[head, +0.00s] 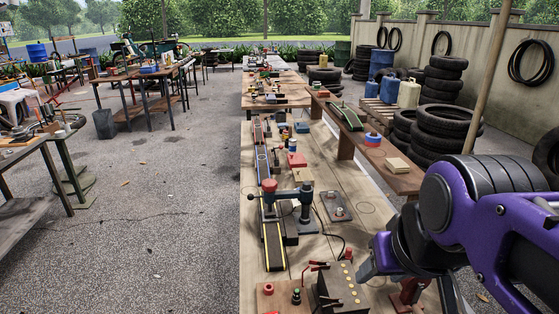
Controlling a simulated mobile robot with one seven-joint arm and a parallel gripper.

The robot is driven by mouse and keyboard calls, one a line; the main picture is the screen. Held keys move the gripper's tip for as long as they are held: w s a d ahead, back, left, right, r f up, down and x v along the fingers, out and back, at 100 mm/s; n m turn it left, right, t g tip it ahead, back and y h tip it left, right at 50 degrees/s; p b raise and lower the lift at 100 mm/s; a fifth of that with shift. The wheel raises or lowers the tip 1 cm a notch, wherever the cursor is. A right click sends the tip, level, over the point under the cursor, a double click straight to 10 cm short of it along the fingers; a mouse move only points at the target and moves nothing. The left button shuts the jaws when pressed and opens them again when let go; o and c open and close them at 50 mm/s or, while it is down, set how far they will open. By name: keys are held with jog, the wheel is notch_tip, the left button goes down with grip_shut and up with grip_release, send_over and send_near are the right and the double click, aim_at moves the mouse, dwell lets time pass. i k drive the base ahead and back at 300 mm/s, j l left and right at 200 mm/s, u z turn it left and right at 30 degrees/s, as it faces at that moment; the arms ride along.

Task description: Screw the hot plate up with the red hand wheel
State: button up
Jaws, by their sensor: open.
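A red hand wheel (269,185) tops a dark blue clamp-like press (290,196) on the long wooden table. The press stands over a long dark strip with yellow edges (274,246). I cannot clearly make out the hot plate at the press; the gap under the wheel is too small to read. My gripper (368,262) is at the lower right, over the table's right side. It is open, apart from the press and to the right of and nearer than the wheel. My purple arm hides part of the table behind it.
A side bench (395,178) and stacked tyres (447,122) are at right.

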aim_at(269, 186)
jog(key=j+z, duration=0.2)
jog(key=j, duration=0.4)
jog(key=k+j+z, duration=0.2)
jog(key=j, duration=0.4)
jog(key=k+j+z, duration=0.1)
jog(key=j+z, duration=0.35)
jog(key=j, duration=1.05)
jog(key=i+j+z, duration=0.1)
jog(key=j, duration=0.3)
jog(key=i+j, duration=0.1)
jog(key=j, duration=0.35)
jog(key=i+j, duration=0.25)
jog(key=i+j+z, duration=0.1)
jog(key=i+j, duration=0.15)
jog(key=j, duration=0.2)
jog(key=i+z, duration=0.15)
jog(key=i, duration=0.2)
jog(key=j, duration=0.15)
